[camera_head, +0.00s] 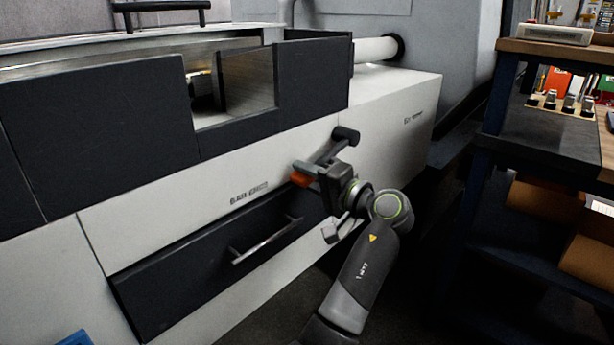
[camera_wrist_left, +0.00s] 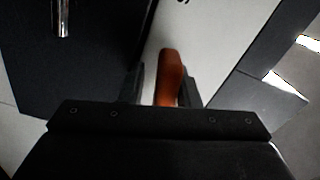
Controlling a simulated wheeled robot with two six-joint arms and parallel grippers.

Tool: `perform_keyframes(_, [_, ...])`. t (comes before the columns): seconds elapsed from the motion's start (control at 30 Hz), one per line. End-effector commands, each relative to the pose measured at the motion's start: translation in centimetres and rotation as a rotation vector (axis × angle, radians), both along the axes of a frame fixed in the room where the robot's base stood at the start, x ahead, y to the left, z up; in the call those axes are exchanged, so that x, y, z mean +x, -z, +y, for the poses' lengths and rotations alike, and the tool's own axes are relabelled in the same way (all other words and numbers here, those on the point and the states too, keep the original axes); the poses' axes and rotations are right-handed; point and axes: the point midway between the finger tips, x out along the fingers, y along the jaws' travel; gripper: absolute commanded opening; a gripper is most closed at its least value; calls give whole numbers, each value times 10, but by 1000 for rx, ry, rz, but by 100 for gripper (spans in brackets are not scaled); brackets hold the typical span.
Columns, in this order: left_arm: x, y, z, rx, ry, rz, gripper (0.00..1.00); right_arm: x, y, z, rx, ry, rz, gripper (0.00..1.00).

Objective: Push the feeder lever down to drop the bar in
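The feeder lever is a dark arm (camera_head: 328,151) running from a black round pivot on the white feeder front down and left to an orange grip (camera_head: 301,176). My left gripper (camera_head: 310,170) is at the orange end of the lever. In the left wrist view, the orange grip (camera_wrist_left: 169,75) lies between the two fingers (camera_wrist_left: 160,88). A light gap shows between the grip and the left finger; the right finger is close to it, and I cannot tell if they touch. The bar is not clearly seen. My right gripper is out of view.
A black drawer with a metal handle (camera_head: 265,242) lies just below the lever. Dark panels (camera_head: 100,130) with an opening stand above it. A shelf unit (camera_head: 545,135) with tools stands at the right. A dark floor gap separates it from the machine.

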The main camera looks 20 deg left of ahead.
Motion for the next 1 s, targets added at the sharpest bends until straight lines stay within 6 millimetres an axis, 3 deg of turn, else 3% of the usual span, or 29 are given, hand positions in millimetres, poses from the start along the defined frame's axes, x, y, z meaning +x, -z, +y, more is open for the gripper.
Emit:
perform_keyframes(0.1, [0, 1, 0, -2, 0, 2, 40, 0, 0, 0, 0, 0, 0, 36])
perform_keyframes(0.57, [-1, 1, 0, 0, -2, 15, 40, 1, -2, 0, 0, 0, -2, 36])
perform_keyframes(1.0, [-5, -46, 2, 89, -1, 251, 40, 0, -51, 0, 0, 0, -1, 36])
